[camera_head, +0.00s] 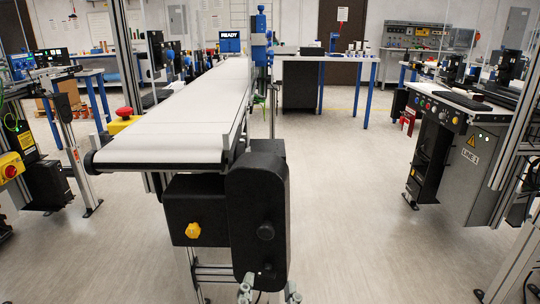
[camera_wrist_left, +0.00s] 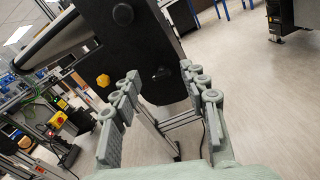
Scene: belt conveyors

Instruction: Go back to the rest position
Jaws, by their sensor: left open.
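My left gripper (camera_head: 268,294) shows at the bottom edge of the head view, in front of the near end of the belt conveyor (camera_head: 185,100). Only its fingertips show there. In the left wrist view the grey-green fingers of the left gripper (camera_wrist_left: 160,112) stand apart with nothing between them. Behind them is the conveyor's black end housing (camera_wrist_left: 140,45). My right gripper is in neither view.
The conveyor has a black drive cover (camera_head: 258,215), a yellow knob (camera_head: 193,230) and a red emergency button (camera_head: 124,112). A grey control cabinet (camera_head: 455,170) stands at the right. Blue-legged tables (camera_head: 325,60) stand behind. The floor right of the conveyor is clear.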

